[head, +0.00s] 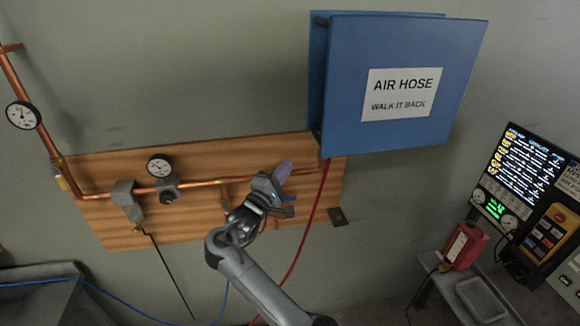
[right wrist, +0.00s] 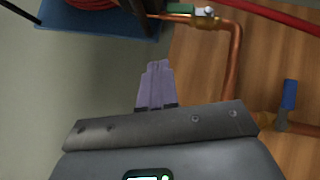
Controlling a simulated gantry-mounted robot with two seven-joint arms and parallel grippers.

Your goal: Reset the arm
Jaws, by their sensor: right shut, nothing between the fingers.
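My right arm rises from the bottom of the head view. Its gripper (head: 284,168) is in front of the wooden board, close to the copper pipe. In the right wrist view the purple fingers (right wrist: 157,68) are together and hold nothing. A green-handled valve fitting (right wrist: 190,10) and copper pipe (right wrist: 234,60) are beyond and to the right of the fingertips. I cannot tell whether the fingers touch anything. My left gripper is not in view.
A blue hose reel box (head: 395,133) labelled "AIR HOSE" hangs upper right; a red hose (head: 308,240) drops from it. Gauges and pipes line the wooden board (head: 100,165). A control screen (head: 525,165) and a red box (head: 465,245) stand at right.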

